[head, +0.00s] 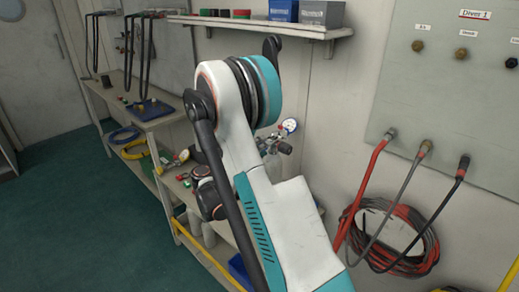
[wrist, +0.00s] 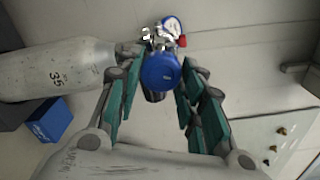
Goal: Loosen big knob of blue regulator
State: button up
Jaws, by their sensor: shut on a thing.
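The blue regulator shows in the wrist view with its big round blue knob (wrist: 160,72) facing the camera, a metal body (wrist: 158,38) behind it and a gauge (wrist: 173,23) at its top. My gripper (wrist: 160,80) has its green-padded fingers on either side of the knob and is shut on it. The exact contact of the pads is hard to see. In the head view a gauge (head: 289,125) and metal fittings of a regulator show just right of my arm. My arm hides the knob and my gripper there.
In the head view a shelf (head: 265,27) is above my arm. A hose panel (head: 450,85) and coiled hoses (head: 395,235) are at right.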

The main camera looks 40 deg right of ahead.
jog(key=shift+n, duration=0.6)
jog(key=o, duration=1)
jog(key=shift+d+f, duration=0.1)
jog(key=shift+o, duration=0.2)
jog(key=a, duration=1.2)
jog(key=shift+s, duration=0.45)
